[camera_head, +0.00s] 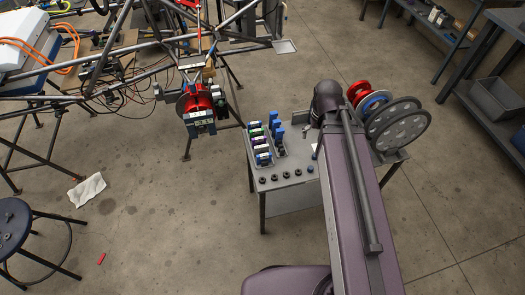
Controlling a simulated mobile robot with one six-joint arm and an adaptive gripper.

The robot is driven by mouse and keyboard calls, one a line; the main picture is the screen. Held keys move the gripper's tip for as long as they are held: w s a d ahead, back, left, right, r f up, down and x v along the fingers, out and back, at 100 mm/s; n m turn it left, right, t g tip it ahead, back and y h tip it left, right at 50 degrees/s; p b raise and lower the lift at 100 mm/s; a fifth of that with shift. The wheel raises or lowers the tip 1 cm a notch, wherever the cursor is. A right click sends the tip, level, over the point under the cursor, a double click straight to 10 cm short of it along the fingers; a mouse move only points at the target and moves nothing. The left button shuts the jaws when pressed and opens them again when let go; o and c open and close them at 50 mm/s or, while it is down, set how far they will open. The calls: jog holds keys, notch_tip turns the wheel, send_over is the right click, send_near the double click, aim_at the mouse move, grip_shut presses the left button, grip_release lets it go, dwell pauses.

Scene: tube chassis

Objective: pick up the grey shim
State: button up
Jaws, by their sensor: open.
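I cannot pick out the grey shim for certain in the head view. The small grey work table (272,184) stands right of centre, and my arm covers its right part. Small grey and pale pieces lie on its top close to my arm, too small to name. My gripper does not show; my arm rises from the bottom edge to a dark joint above the table, and whatever lies behind it is hidden.
A tray of bottles (262,160) and several dark round parts stand on the table's left and front. Large reels (398,125) stand to its right. A tube frame fills the upper left. A stool (14,225) and white cloth (87,190) are left.

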jog(key=w+a+f+n+b, duration=0.1)
jog(key=w+a+f+b, duration=0.45)
jog(key=w+a, duration=0.2)
jog(key=n+b, duration=0.2)
jog(key=b, duration=0.2)
send_over(262, 146)
notch_tip(262, 146, down, 5)
jog(key=shift+w+a+f, duration=0.1)
jog(key=shift+f, duration=0.05)
jog(key=shift+f+b, duration=0.15)
jog(key=shift+b, duration=0.25)
notch_tip(262, 146, down, 8)
jog(key=b, duration=0.8)
jog(key=shift+f, duration=0.15)
jog(key=shift+f+b, duration=0.15)
jog(key=shift+b, duration=0.15)
jog(key=shift+f+b, duration=2.45)
jog(key=c, duration=0.8)
